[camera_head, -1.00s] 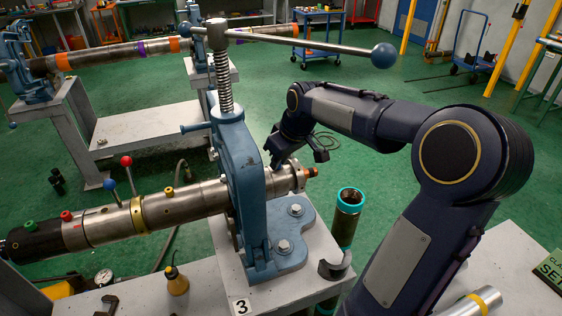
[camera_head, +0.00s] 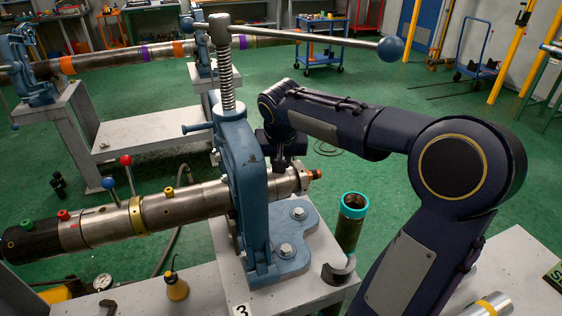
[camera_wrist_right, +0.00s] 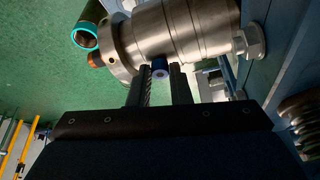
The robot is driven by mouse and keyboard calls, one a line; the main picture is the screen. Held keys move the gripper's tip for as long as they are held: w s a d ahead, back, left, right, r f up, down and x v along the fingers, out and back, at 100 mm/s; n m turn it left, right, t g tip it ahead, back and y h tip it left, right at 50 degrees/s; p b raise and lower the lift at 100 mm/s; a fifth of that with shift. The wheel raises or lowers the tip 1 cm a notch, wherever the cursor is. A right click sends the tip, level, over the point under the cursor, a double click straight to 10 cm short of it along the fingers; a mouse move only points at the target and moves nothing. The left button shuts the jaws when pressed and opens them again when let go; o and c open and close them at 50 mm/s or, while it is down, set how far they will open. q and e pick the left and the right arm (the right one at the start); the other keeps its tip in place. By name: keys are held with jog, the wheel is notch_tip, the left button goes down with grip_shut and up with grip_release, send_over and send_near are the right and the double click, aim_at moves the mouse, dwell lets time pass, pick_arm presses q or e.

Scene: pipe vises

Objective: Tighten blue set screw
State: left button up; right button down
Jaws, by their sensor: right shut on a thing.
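The blue set screw (camera_wrist_right: 159,66) shows in the right wrist view, on the side of the steel tool body (camera_wrist_right: 180,35). My right gripper (camera_wrist_right: 161,72) has its two dark fingers on either side of the screw and is shut on it. In the head view my right gripper (camera_head: 282,160) is beside the pipe end, just right of the blue vise (camera_head: 240,165); the screw itself is hidden there. The long steel tool (camera_head: 100,225) runs through the vise, its right end with an orange tip. My left gripper is not in view.
The vise's handle bar (camera_head: 310,40) ends in a blue ball above my right arm. A pipe with a teal rim (camera_head: 354,205) stands right of the vise. A dark clamp piece (camera_head: 338,270) lies at the bench edge. A yellow oil can (camera_head: 176,287) stands in front.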

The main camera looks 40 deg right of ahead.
jog(key=shift+w+r, duration=0.1)
jog(key=shift+r, duration=0.15)
jog(key=c, duration=1.6)
grip_release()
jog(key=shift+o, duration=1.4)
jog(key=shift+f, duration=0.15)
